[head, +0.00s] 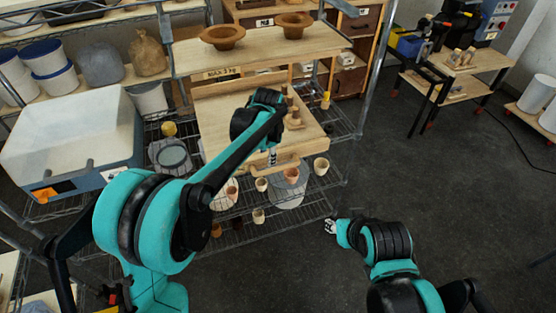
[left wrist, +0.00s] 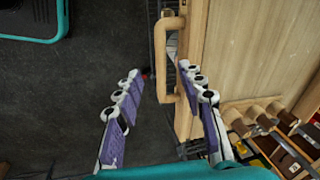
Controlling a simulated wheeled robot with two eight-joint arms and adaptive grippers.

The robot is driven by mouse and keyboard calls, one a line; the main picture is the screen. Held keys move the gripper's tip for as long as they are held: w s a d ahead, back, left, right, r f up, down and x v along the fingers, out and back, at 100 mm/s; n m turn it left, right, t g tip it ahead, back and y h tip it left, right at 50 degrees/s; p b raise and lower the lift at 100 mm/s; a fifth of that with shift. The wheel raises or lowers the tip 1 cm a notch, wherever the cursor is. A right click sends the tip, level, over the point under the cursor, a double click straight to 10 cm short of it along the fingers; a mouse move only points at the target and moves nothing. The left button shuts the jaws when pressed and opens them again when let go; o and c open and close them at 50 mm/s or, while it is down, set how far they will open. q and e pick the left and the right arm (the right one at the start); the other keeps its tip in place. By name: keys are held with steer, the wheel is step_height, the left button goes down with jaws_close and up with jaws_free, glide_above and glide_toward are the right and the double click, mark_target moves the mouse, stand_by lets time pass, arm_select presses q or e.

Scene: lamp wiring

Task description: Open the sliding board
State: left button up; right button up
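The sliding board (head: 215,118) is a pale wooden panel on the wire rack, below the upper wooden shelf. A wooden bar handle (head: 284,169) is fixed to its front edge. In the left wrist view the board (left wrist: 235,50) fills the right side and its handle (left wrist: 160,60) stands off the edge. My left gripper (head: 271,157) is at the handle, partly hidden by my arm. Its purple-padded fingers (left wrist: 160,75) are spread, with part of the handle between their tips in the picture; contact is unclear. My right gripper (head: 330,226) is low over the floor, away from the board; its fingers are too small to read.
Wooden pieces (head: 293,117) stand on the board. Two brown bowls (head: 222,36) sit on the shelf above. Small pots (head: 321,166) and a grey bucket (head: 288,187) are on the rack below. A large blue-white bin (head: 70,135) is at left.

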mark_target(278, 167)
arm_select(q)
steer(key=w+d+f, duration=0.1)
steer(key=f, duration=0.2)
steer(key=w+d+f+m+b, duration=0.1)
steer(key=f, duration=0.3)
steer(key=w+d+f+m, duration=0.1)
steer(key=w+f, duration=0.1)
steer(key=f, duration=0.2)
steer(key=shift+w+d+f, duration=0.1)
steer(key=shift+d, duration=0.25)
jaws_close()
